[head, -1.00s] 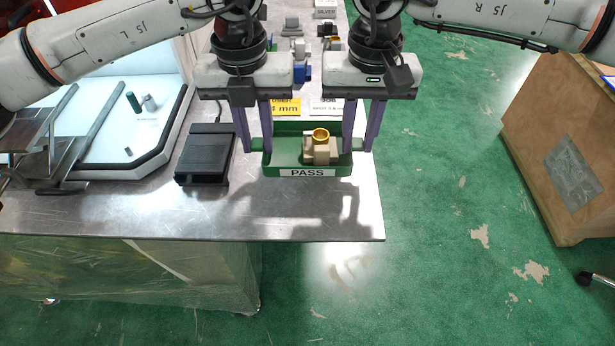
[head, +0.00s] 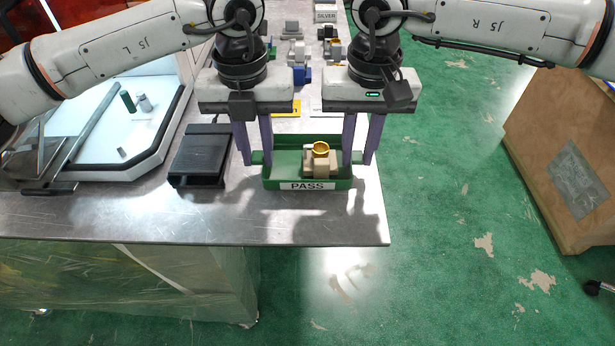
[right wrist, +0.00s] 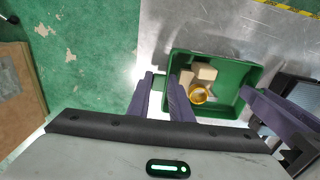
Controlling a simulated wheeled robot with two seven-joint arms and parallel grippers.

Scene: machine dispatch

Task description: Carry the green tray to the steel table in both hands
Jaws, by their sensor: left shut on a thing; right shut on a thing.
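The green tray (head: 283,166) with a "PASS" label on its front is in the middle of the head view, over the near right corner of a steel-topped table (head: 240,220). It looks level and carries beige blocks and a gold ring (head: 321,149). My left gripper (head: 257,160) is shut on the tray's left end. My right gripper (head: 359,160) is shut on its right end. The right wrist view shows the tray (right wrist: 235,75) with the ring inside. Whether the tray touches the tabletop is hard to tell.
A black box (head: 200,155) lies just left of the tray. A white light booth (head: 100,150) stands further left. Several small parts and signs sit behind, partly hidden by my arms. Green floor (head: 450,220) is clear to the right, up to a wooden crate (head: 560,160).

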